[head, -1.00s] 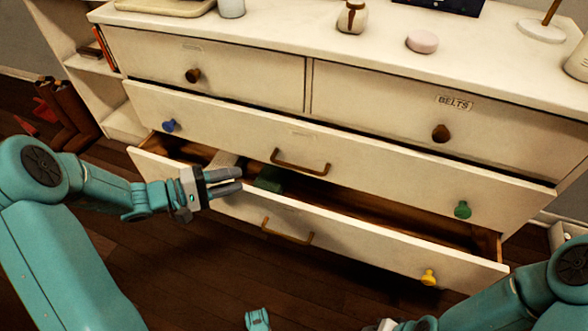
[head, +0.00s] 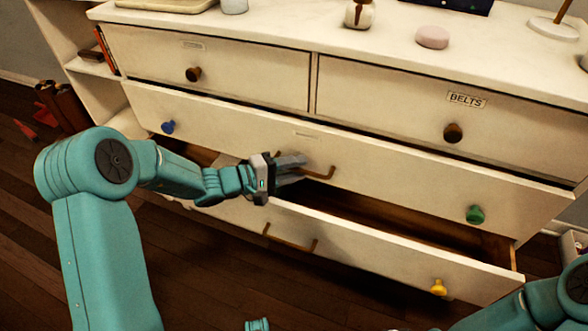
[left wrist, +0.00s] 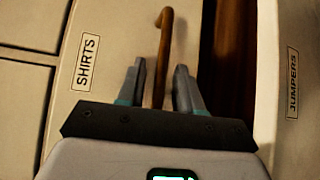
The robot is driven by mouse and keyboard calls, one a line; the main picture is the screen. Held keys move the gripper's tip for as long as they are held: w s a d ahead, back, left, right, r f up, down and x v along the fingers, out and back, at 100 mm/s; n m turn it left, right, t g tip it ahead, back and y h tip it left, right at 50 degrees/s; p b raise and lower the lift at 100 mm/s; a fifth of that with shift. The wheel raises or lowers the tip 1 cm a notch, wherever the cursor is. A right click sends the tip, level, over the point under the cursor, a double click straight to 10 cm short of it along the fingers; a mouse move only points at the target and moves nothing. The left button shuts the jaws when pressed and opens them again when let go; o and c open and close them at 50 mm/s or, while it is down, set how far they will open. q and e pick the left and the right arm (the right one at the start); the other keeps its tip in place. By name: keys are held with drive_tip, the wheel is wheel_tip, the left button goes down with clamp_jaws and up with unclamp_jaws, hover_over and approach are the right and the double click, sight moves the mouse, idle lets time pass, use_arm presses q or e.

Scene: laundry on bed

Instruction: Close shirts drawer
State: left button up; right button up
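The shirts drawer (head: 390,172) is the wide cream middle drawer, pulled out a little. Its SHIRTS label (left wrist: 86,62) reads clearly in the left wrist view. Its bronze handle (head: 321,174) is partly hidden by my left gripper (head: 290,168) in the head view. In the left wrist view the gripper (left wrist: 163,88) is open, with the handle (left wrist: 164,50) running between its two fingers and a gap showing on each side. My right arm (head: 545,308) shows at the lower right corner; its gripper is not clearly visible.
The jumpers drawer (head: 380,260) below is open further, with a dark interior; its label (left wrist: 293,83) shows in the left wrist view. The belts drawer (head: 400,100) above is shut. A pink round object (head: 432,37) sits on the dresser top. Dark wooden floor lies in front.

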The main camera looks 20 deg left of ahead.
use_arm(q)
clamp_jaws()
drive_tip(key=w+b, duration=0.1)
drive_tip(key=w, duration=0.2)
drive_tip(key=shift+r, duration=0.15)
unclamp_jaws()
